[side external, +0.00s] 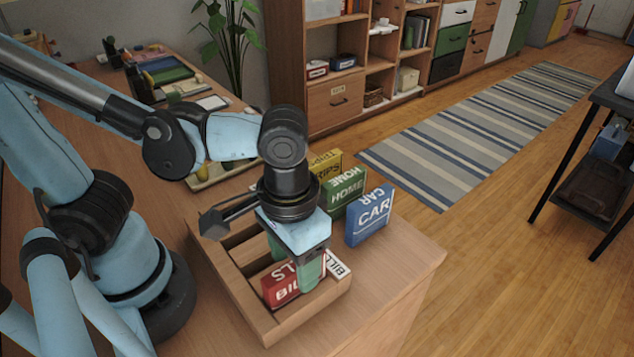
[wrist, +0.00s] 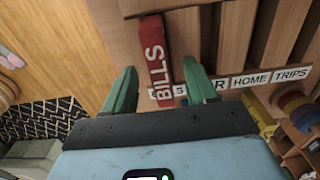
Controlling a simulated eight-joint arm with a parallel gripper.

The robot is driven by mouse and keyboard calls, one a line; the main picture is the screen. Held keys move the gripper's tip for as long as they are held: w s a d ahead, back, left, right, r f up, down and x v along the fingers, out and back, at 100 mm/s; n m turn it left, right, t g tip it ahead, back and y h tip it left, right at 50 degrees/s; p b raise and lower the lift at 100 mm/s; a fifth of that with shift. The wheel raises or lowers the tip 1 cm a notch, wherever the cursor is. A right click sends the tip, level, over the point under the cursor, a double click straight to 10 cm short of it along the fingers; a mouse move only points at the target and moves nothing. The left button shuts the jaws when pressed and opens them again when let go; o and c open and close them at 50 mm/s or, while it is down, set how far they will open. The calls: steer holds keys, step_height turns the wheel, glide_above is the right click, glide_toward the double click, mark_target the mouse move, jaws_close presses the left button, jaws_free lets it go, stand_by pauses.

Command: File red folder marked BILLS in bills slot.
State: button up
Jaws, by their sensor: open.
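The red folder (side external: 283,285) marked BILLS sits at the near-end compartment of the wooden organizer (side external: 228,285), its lower part hidden by the organizer's wall. In the wrist view, the red folder (wrist: 153,40) stands between my fingers and partly covers the white BILLS label (wrist: 165,92). My gripper (side external: 293,268) points down over the folder. Its green fingers are spread, one on each side of the folder, with visible gaps in the wrist view (wrist: 160,70). The other compartments in view look empty.
A plant (side external: 232,35) stands behind the desk.

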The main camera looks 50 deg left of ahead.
step_height(320, 180, up, 9)
steer(key=w+a+f+t, duration=0.3)
steer(key=w+a+t, duration=0.4)
steer(key=a, duration=0.7)
steer(key=shift+w+a+f, duration=0.2)
steer(key=shift+w+a, duration=0.1)
steer(key=shift+w, duration=0.95)
